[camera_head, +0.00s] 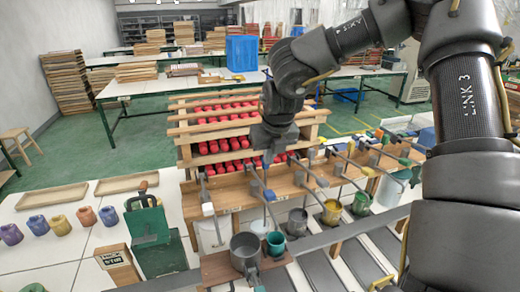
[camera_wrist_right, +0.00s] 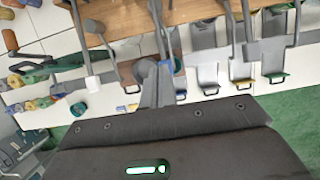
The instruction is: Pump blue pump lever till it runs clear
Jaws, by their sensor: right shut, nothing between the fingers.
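A row of pump levers with coloured ends stands along the wooden rack. A lever with a blue end (camera_head: 269,195) reaches forward just below my right gripper (camera_head: 268,160). Below the first one are a teal cup (camera_head: 275,243) and a dark grey pot (camera_head: 245,252). My right gripper is shut and empty, pointing down over the rack; I cannot tell whether it touches a lever. My left gripper is not in view.
Red rolls fill the wooden rack (camera_head: 215,130) behind the levers. A white-ended lever (camera_head: 208,209) is to the left; yellow and green cups (camera_head: 332,212) stand to the right. A green bin-like object (camera_head: 147,222) and several coloured pots (camera_head: 60,225) are at the left.

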